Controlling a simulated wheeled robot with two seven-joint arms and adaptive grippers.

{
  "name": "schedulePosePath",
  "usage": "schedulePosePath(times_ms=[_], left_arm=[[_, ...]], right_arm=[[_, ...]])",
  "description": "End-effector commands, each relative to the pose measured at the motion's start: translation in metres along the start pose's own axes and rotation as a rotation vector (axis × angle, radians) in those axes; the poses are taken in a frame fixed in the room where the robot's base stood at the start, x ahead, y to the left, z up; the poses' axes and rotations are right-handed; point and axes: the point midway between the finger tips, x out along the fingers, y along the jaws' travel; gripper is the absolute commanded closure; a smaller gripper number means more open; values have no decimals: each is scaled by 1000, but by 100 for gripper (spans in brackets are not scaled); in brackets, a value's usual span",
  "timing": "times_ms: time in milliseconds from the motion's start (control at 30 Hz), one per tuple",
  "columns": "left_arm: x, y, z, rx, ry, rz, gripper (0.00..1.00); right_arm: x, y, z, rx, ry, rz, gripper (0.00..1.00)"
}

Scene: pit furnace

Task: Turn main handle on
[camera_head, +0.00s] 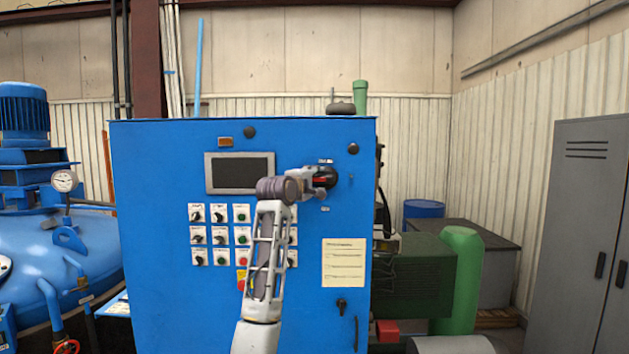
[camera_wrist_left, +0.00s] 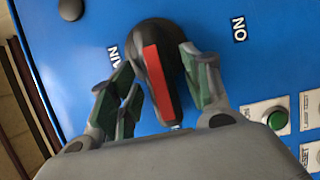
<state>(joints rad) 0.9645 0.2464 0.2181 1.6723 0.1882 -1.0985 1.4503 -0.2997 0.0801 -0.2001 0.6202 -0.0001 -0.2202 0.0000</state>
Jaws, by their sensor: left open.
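The main handle is a round black knob with a red bar across it, on the upper right of the blue cabinet's front in the head view (camera_head: 329,177). In the left wrist view the red bar (camera_wrist_left: 158,80) lies between the fingers. My left gripper (camera_head: 317,182) is at the handle, partly covering it. Its jaws (camera_wrist_left: 156,66) are open, with fingers on both sides of the knob; I cannot tell whether they touch it. An "ON" label (camera_wrist_left: 239,29) is right of the knob in the wrist view. My right gripper is out of view.
The blue cabinet (camera_head: 150,220) carries a screen (camera_head: 240,173), several small knobs and buttons, partly hidden by my left arm, and a paper notice (camera_head: 343,262). Blue machinery (camera_head: 60,260) stands at left, and a grey locker (camera_head: 578,230) at right.

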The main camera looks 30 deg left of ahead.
Motion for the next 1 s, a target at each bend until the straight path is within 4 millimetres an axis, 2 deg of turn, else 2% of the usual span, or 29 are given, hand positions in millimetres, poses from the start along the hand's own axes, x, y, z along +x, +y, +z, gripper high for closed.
schedulePosePath(times_ms=[200, 567, 1000], left_arm=[[0, 0, 0, 0, 0, 0, 53], [0, 0, 0, 0, 0, 0, 99], [-4, -1, 0, -10, 0, 4, 100]], right_arm=[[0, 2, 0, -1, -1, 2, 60], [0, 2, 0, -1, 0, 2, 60], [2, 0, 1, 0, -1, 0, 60]])
